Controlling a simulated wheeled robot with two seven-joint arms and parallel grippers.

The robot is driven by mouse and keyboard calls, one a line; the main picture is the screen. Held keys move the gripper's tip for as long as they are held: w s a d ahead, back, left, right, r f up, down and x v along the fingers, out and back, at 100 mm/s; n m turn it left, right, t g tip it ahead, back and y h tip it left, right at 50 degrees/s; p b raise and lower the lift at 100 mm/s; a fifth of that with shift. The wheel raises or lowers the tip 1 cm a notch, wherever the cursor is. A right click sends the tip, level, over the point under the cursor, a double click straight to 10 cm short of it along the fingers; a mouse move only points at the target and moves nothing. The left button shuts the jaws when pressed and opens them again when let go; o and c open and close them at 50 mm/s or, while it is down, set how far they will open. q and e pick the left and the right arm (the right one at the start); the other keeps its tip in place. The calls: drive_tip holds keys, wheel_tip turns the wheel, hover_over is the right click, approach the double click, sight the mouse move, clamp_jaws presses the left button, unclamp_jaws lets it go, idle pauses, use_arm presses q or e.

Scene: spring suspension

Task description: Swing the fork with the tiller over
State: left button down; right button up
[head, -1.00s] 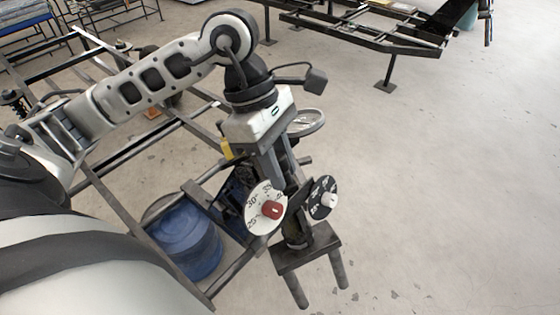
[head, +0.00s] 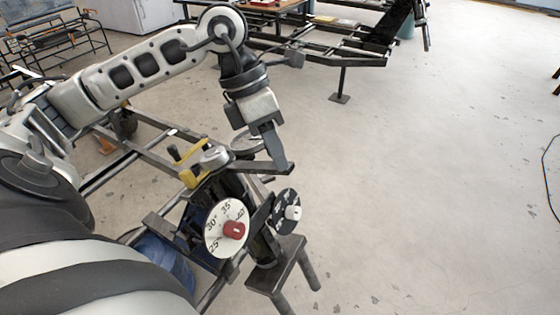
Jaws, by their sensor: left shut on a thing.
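The fork (head: 276,264) is a dark crosspiece with two round legs pointing down, at the lower middle of the head view. A white dial (head: 214,240) numbered 25 to 40 with a red knob stands above it, with a black dial (head: 287,222) with a pale knob to its right. A flat dark bar, seemingly the tiller (head: 250,167), lies above the dials. My left gripper (head: 281,165) reaches down from above and is shut on the bar's right end. The fingers partly hide that end. My right gripper is not in view.
A metal frame (head: 150,158) runs left of the fork, with a yellow part (head: 190,178) and a blue drum (head: 160,256) partly behind my arm. Another frame (head: 340,50) stands at the back.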

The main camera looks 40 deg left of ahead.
use_arm(q)
drive_tip(key=w+a+n+p, duration=0.2)
drive_tip(key=w+a+n, duration=0.1)
drive_tip(key=w+n, duration=0.2)
drive_tip(key=shift+w+f+n+p, duration=0.3)
drive_tip(key=shift+w+p, duration=0.05)
drive_tip(key=shift+w, duration=0.65)
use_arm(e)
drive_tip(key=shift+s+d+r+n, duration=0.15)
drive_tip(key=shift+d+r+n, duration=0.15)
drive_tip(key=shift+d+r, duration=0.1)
use_arm(q)
drive_tip(key=shift+a, duration=0.1)
drive_tip(key=c, duration=1.2)
unclamp_jaws()
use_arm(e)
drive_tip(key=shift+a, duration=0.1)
